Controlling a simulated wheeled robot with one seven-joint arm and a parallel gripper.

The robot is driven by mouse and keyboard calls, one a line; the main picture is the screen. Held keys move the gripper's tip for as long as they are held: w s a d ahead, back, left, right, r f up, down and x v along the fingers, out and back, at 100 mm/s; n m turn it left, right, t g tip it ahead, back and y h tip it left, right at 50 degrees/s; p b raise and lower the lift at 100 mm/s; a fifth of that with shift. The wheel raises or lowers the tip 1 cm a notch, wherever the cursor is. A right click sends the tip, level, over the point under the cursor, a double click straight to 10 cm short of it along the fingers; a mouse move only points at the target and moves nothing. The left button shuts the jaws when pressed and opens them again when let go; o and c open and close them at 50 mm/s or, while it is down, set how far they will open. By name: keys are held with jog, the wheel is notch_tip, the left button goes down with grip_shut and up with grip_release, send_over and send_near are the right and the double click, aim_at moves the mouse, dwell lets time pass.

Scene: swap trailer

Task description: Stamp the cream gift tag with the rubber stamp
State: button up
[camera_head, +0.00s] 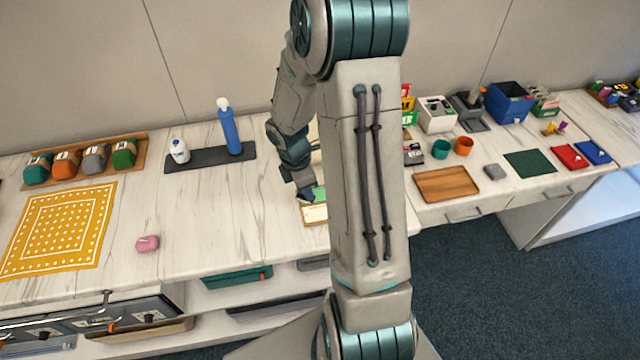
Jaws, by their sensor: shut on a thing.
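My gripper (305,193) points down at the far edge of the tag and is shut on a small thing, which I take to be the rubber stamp. The stamp is mostly hidden by the fingers, and I cannot tell whether it touches the tag. A green patch (319,193) shows right beside the fingers.
A dark tray (190,160) with a blue bottle (228,128) and a white bottle (180,151) stands left of my gripper. A pink object (147,243) lies near the front edge. A wooden tray (446,184) and teal and orange cups stand right. Counter between pink object and tag is clear.

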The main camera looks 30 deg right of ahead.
jog(key=d+n, duration=0.1)
jog(key=s+r+n, duration=0.1)
jog(key=n, duration=0.1)
jog(key=shift+s+d+n+t, duration=0.25)
jog(key=shift+d+n+t, duration=0.05)
jog(key=shift+d, duration=0.05)
jog(key=s+d+n, duration=0.1)
jog(key=n, duration=0.2)
jog(key=b, duration=0.6)
send_over(321, 214)
jog(key=shift+n, duration=0.3)
notch_tip(321, 214, down, 5)
jog(key=shift+a+f, duration=0.1)
jog(key=shift+f, duration=0.05)
jog(key=shift+f+b, duration=0.4)
jog(key=shift+f, duration=0.15)
dwell(1.4)
jog(key=shift+r, duration=0.1)
notch_tip(321, 214, up, 7)
jog(key=p, duration=0.7)
jog(key=shift+p, duration=0.4)
jog(key=shift+w, duration=0.1)
dwell(0.5)
